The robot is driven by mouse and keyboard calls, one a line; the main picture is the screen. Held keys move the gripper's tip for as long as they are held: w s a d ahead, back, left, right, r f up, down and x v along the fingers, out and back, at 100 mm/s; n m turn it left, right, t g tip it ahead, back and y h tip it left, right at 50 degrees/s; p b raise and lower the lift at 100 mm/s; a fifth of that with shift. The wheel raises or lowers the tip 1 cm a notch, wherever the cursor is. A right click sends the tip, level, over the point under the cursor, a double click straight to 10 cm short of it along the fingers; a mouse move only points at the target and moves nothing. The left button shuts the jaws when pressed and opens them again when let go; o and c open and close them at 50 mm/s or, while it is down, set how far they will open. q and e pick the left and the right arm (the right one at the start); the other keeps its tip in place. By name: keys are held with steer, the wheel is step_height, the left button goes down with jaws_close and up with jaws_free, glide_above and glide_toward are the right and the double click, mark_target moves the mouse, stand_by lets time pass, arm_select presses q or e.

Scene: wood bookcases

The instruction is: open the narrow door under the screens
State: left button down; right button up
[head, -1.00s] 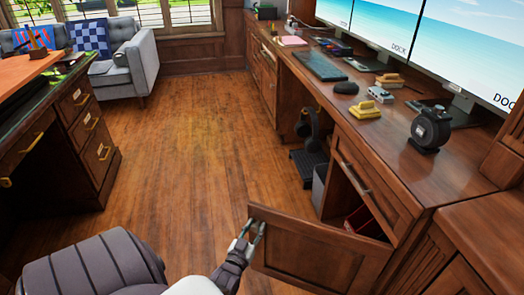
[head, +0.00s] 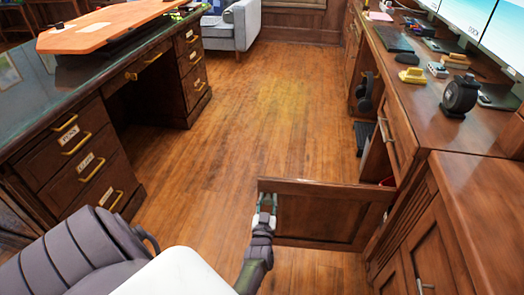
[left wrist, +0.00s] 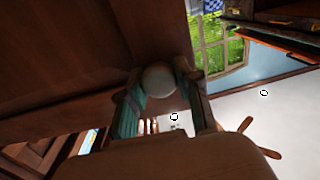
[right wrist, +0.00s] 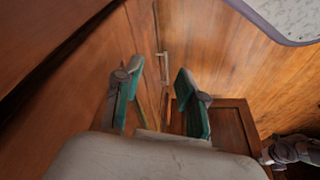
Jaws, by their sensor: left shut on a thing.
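The narrow door (head: 322,216) is a dark wood panel below the desktop that bears the screens (head: 503,36). It stands open, swung well out from the cabinet over the floor. My left gripper (head: 265,205) is at the door's free edge. In the left wrist view, its fingers (left wrist: 160,105) are closed around a pale round knob (left wrist: 158,79) against dark wood. In the right wrist view, my right gripper (right wrist: 157,97) is open and empty, and a framed panel, seemingly the door, shows beyond its fingers. The right gripper is not in the head view.
A long desk (head: 440,101) runs along the right, with headphones (head: 366,93) hanging at its side. A second desk (head: 80,160) with drawers stands at the left. The wood floor (head: 225,120) between them is clear back to the grey sofa (head: 239,30).

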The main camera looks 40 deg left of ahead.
arm_select(q)
steer(key=shift+s+d+r, duration=0.1)
steer(key=shift+s, duration=0.1)
stand_by(0.3)
steer(key=c, duration=0.8)
jaws_free()
